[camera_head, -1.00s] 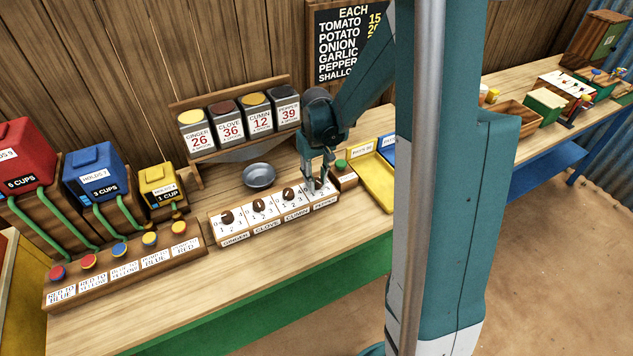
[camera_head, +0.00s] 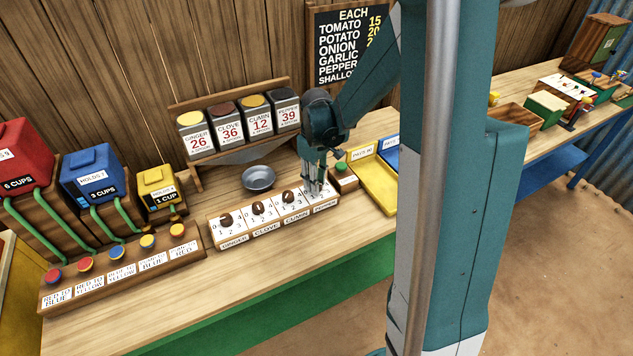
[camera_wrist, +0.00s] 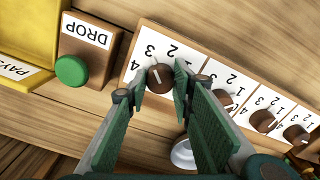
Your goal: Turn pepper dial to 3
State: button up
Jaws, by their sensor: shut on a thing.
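The pepper dial's brown knob (camera_wrist: 160,77) shows in the wrist view on a white panel with printed numbers. A pale pointer line on it tilts toward the numbers; I cannot tell exactly which one it marks. My gripper (camera_wrist: 158,84) is shut on this knob, with one finger on each side. In the head view my gripper (camera_head: 313,188) stands at the right end of the dial box (camera_head: 272,236), over the pepper label (camera_head: 325,205). There its fingers hide most of the pepper knob.
The cumin knob (camera_head: 288,197), clove knob (camera_head: 257,207) and ginger knob (camera_head: 226,219) sit in a row to the left. A green DROP button (camera_wrist: 71,70) is close beside the pepper dial. A metal bowl (camera_head: 259,178) stands behind the box. Spice canisters (camera_head: 259,116) stand behind that.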

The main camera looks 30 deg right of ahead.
jog(key=o, duration=0.9)
jog(key=shift+r, duration=0.1)
jog(key=shift+r, duration=5.9)
jog(key=shift+a+r, duration=0.1)
